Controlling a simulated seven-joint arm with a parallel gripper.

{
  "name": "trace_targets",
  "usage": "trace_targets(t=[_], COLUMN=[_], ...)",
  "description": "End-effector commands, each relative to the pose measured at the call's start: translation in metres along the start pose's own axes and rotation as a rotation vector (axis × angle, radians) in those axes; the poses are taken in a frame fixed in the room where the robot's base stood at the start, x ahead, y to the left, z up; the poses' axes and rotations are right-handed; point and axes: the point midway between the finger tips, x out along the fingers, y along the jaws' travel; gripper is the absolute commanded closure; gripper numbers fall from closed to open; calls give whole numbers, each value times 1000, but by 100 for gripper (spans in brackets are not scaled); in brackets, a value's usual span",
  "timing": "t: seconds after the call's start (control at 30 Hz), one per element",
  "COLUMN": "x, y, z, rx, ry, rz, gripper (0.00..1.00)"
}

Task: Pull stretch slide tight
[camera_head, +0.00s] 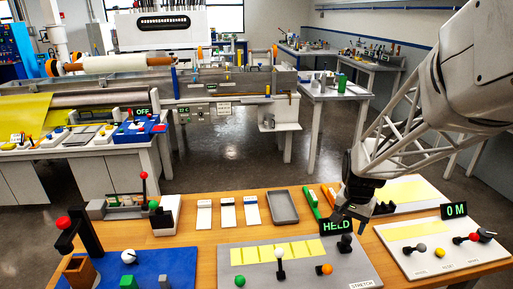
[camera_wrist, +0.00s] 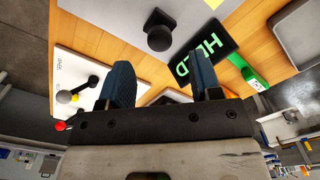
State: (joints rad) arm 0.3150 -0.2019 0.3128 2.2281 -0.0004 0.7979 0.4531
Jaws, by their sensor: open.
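The grey panel (camera_head: 300,262) labelled STRETCH (camera_head: 362,284) stands at the front middle of the wooden table. It carries a white ball-topped lever (camera_head: 279,253), an orange knob (camera_head: 324,269), a green knob (camera_head: 240,281), a row of yellow strips and a black knob (camera_head: 345,243). Which control is the stretch slide I cannot tell. A display (camera_head: 337,225) reading HELD stands at its back right. My gripper (camera_head: 350,212) is open and empty above this display. In the wrist view, the fingers are apart, with the black knob (camera_wrist: 159,38) beyond them and the display (camera_wrist: 207,52) partly behind one finger.
A white panel (camera_head: 440,262) with knobs and a 0 M display (camera_head: 454,211) lies to the right. A blue base (camera_head: 165,268) with a red-knobbed lever lies left. Green (camera_head: 311,203) and orange bars and a grey tray (camera_head: 284,207) lie behind the STRETCH panel.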

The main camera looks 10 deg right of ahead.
Motion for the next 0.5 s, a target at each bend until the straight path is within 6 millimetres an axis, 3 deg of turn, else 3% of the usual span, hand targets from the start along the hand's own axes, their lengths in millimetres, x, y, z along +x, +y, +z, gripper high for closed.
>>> trace_targets(t=[0.5], x=[6], y=[1], z=[-6], rx=[18], ry=[-5], rz=[2], gripper=[42])
